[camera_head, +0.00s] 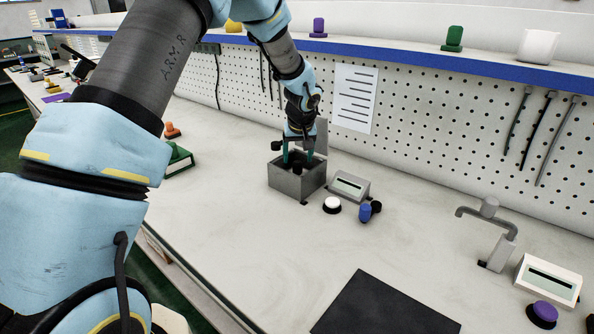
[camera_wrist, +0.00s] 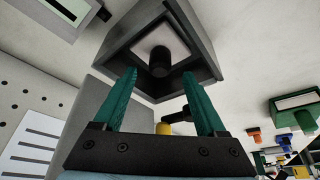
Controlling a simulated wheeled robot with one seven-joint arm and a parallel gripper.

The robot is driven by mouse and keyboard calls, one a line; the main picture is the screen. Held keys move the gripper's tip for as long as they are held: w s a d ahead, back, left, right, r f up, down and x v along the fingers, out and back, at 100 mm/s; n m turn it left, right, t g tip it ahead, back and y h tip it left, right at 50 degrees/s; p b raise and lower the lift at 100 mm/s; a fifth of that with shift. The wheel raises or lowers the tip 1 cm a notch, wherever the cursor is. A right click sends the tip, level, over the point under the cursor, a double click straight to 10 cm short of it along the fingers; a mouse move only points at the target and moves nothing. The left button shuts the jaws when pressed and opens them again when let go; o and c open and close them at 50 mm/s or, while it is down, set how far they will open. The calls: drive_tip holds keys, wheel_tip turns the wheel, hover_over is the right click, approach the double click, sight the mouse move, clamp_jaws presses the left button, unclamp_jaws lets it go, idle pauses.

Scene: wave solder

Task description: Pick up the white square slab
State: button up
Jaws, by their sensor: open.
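The white square slab (camera_wrist: 146,42) lies inside a grey open box in the wrist view, with a black knob (camera_wrist: 158,62) standing up from it. My gripper (camera_wrist: 160,74) is open, its two teal fingers pointing toward the box opening, one on each side of the knob in this view. I see nothing held between them. In the head view my gripper (camera_head: 297,157) is at the mouth of the grey box (camera_head: 287,184). The slab is hidden there by the box walls.
Next to the box are a small display unit (camera_head: 349,186), a white button (camera_head: 332,205) and a blue knob (camera_head: 365,212). A green block (camera_head: 178,160) lies left of the box. A pegboard wall (camera_head: 440,120) rises behind. A dark mat (camera_head: 385,308) lies in front; the bench between is clear.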

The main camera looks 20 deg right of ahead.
sight(298, 162)
drive_tip(key=shift+p+x, duration=0.5)
drive_tip(key=shift+x, duration=1.3)
drive_tip(key=shift+c, duration=0.4)
clamp_jaws()
